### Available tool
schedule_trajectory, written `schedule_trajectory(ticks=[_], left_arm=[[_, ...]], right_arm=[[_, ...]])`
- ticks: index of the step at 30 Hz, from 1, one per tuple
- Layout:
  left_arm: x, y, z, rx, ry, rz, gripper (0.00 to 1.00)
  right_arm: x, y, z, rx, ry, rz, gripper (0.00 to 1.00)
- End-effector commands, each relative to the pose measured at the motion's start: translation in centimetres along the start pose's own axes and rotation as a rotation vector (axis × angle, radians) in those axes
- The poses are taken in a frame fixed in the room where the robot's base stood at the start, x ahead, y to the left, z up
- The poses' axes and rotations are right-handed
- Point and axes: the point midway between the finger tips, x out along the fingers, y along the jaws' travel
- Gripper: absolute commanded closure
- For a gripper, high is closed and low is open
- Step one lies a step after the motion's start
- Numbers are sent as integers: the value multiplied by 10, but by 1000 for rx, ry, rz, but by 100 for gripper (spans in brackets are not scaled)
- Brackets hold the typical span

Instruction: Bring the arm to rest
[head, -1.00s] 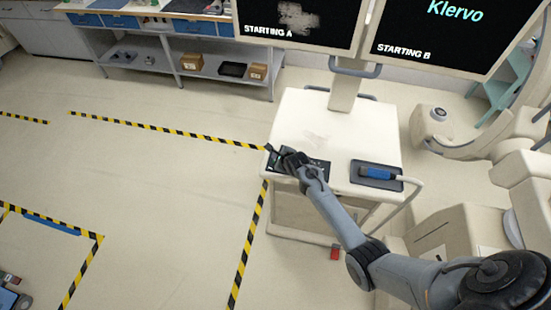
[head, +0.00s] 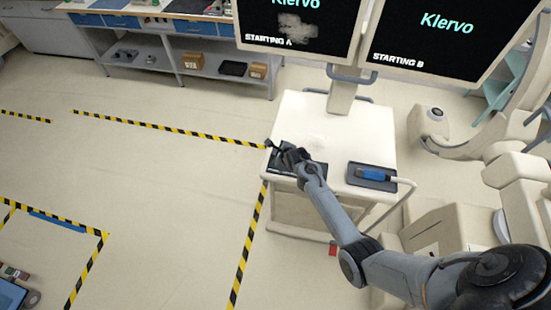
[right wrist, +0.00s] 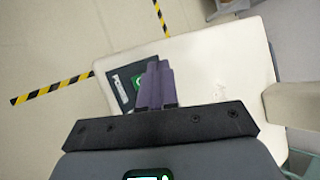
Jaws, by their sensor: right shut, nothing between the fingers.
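My right gripper (head: 284,150) is over the near left corner of a white cart top (head: 350,140) in the head view. Its closed fingers also show in the right wrist view (right wrist: 156,84), with nothing held between them. A dark flat panel (right wrist: 121,88) with a white label and a green mark lies on the cart top, partly hidden by the fingers. I cannot tell whether the fingers touch it. My left gripper is in neither view.
A blue handheld device (head: 373,175) lies on a dark pad at the cart's right side. Two screens (head: 430,30) stand above the cart. A beige machine (head: 430,125) stands to the right. Yellow-black tape (head: 170,129) marks the open floor at left. A shelf bench (head: 200,60) stands behind.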

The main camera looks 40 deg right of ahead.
Motion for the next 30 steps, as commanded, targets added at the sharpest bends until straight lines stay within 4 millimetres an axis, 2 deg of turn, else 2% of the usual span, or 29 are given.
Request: schedule_trajectory(ticks=[1, 4, 22, 26, 30], left_arm=[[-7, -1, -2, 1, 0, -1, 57], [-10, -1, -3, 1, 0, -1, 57], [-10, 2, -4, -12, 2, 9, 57], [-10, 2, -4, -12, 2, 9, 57], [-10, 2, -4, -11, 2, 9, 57]], right_arm=[[-5, -3, 4, 1, 0, 1, 100], [-7, -5, 5, 2, 0, 1, 100], [-10, -3, 2, -38, 6, 3, 100], [-23, 4, -6, -194, 27, 19, 100], [-54, 23, -18, -532, 58, 67, 100]])
